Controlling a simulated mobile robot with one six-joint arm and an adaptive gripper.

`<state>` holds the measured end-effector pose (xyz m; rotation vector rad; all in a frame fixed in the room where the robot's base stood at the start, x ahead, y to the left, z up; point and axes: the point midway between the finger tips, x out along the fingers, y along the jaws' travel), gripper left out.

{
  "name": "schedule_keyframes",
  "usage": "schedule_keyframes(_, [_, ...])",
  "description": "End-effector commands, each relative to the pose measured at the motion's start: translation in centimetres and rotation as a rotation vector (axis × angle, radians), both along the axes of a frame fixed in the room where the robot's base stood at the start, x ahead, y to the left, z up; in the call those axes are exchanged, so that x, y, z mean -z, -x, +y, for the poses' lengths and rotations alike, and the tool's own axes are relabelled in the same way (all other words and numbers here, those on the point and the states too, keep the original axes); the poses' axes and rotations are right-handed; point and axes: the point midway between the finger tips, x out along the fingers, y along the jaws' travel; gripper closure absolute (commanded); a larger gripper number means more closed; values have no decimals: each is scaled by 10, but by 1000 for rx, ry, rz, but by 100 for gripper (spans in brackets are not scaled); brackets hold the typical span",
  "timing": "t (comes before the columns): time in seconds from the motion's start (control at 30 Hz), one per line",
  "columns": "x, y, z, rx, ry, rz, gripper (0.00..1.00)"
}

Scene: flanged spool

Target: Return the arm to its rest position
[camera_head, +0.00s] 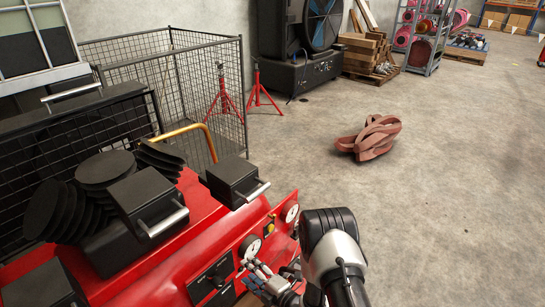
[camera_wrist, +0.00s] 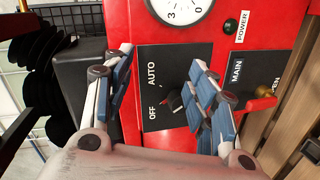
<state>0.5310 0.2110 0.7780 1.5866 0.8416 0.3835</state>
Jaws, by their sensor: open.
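My gripper (camera_head: 258,278) is in front of the red machine (camera_head: 160,275), low in the head view. In the wrist view my gripper (camera_wrist: 162,78) has its two blue-padded fingers spread apart with nothing between them. Beyond the gap is a black panel marked AUTO and OFF (camera_wrist: 151,82) with a small dark selector knob (camera_wrist: 172,103). I cannot tell how far the fingertips are from the panel. The right finger partly hides the MAIN panel (camera_wrist: 236,75).
A round gauge (camera_wrist: 180,8) sits above the panel. Black boxes with metal handles (camera_head: 150,208) stand on the machine. A wire cage (camera_head: 200,75) is behind it. A brown strap bundle (camera_head: 370,138) lies on the floor. The concrete floor (camera_head: 440,200) at right is mostly clear.

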Motion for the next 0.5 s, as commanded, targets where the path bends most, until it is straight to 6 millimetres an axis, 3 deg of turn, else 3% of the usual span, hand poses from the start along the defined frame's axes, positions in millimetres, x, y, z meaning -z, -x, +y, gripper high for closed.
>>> schedule_keyframes(0.03, [-23, -21, -6, 31, 19, 29, 48])
schedule_keyframes(0.2, [-85, -67, -39, 183, 66, 183, 48])
schedule_keyframes(0.37, [-150, -84, -79, 365, 65, 327, 48])
schedule_keyframes(0.5, [-207, -77, -116, 547, 23, 453, 48])
